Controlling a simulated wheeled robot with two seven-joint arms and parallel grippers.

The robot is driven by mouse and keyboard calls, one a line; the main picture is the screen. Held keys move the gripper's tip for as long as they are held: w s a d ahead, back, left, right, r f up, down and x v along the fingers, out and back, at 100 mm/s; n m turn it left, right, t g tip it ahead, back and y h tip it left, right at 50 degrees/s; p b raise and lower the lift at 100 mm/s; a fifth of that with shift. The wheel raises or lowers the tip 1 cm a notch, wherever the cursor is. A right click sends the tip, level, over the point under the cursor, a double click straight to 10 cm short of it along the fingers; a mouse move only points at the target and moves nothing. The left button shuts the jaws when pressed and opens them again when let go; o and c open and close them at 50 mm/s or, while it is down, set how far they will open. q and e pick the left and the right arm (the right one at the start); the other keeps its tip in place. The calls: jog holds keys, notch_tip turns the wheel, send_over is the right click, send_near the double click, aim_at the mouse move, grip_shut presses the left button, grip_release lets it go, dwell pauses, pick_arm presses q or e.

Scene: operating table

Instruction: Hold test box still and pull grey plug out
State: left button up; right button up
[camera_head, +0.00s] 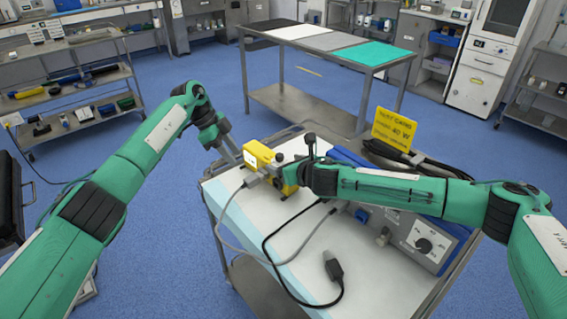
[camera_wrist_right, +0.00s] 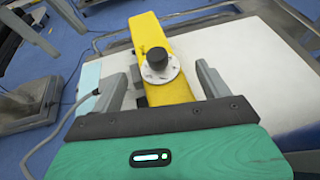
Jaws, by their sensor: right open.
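The yellow test box (camera_head: 257,154) stands at the back left of the white-topped cart. In the right wrist view the box (camera_wrist_right: 147,30) has a black knob on a pale round dial. The grey plug (camera_head: 252,180) is at the box's near left side, with a grey cable running from it. My right gripper (camera_head: 287,177) is open at the box. In its wrist view the right gripper (camera_wrist_right: 160,80) has one finger on each side of the box; contact cannot be told. My left gripper (camera_head: 230,152) is just left of the box, its fingers pointing down; their opening is unclear.
A black cable with a connector (camera_head: 333,268) lies on the white top (camera_head: 370,290). A yellow sign (camera_head: 394,130) stands behind. The front of the top is mostly clear.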

jog(key=shift+x, duration=0.9)
